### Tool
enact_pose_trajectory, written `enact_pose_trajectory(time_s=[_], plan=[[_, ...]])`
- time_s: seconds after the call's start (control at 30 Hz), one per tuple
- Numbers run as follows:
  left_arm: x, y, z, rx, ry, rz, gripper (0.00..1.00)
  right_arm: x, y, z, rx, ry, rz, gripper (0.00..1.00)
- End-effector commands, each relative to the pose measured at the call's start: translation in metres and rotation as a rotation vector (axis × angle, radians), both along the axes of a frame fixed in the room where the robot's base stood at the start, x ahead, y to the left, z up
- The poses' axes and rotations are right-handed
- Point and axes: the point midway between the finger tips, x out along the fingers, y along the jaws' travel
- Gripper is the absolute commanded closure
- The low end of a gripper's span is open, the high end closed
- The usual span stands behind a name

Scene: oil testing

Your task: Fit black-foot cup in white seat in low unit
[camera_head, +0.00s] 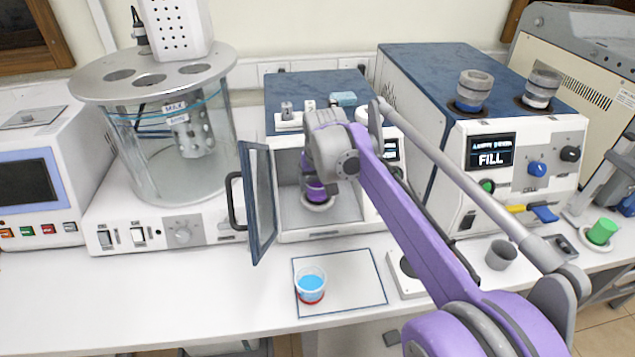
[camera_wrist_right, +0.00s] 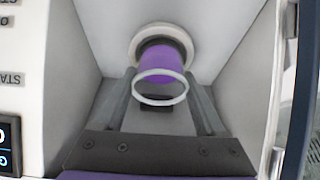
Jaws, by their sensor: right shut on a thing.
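The low unit (camera_head: 345,112) stands at the back with its door open to the left. My right gripper (camera_head: 318,176) is inside its chamber, shut on a cup with purple contents (camera_head: 315,191). The wrist view shows the cup (camera_wrist_right: 164,66) between the two fingers (camera_wrist_right: 160,100), its pale rim toward the camera. A dark band shows at its far end, against the round white seat (camera_wrist_right: 137,48). The seat (camera_head: 318,207) also shows around the cup's lower end in the head view. I cannot tell whether the foot is fully down. My left gripper is out of view.
The open glass door (camera_head: 258,200) stands at the chamber's left. A cup with blue liquid and a red foot (camera_head: 311,285) is on the outlined mat (camera_head: 350,290) in front. A glass bath (camera_head: 150,150) is left, the FILL unit (camera_head: 490,125) right. Front-left bench is clear.

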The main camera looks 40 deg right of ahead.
Motion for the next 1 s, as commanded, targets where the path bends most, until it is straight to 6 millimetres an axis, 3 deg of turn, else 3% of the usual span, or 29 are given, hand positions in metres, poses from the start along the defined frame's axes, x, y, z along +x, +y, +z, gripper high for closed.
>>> enact_pose_trajectory(time_s=[0.03, 0.07, 0.2, 0.57, 1.0], plan=[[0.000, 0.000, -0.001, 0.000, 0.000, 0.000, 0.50, 0.000, 0.000, -0.002, 0.000, 0.000, 0.000, 0.98], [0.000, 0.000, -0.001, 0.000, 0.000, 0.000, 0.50, 0.000, 0.000, -0.002, 0.000, 0.000, 0.000, 0.22], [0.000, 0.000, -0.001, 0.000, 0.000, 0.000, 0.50, 0.000, 0.000, -0.001, 0.000, 0.000, 0.000, 0.00], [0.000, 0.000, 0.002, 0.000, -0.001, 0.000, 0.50, -0.002, 0.001, 0.009, 0.000, 0.000, 0.000, 0.00], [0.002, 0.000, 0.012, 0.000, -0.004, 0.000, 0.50, -0.032, 0.018, 0.090, 0.000, 0.000, -0.001, 0.00]])
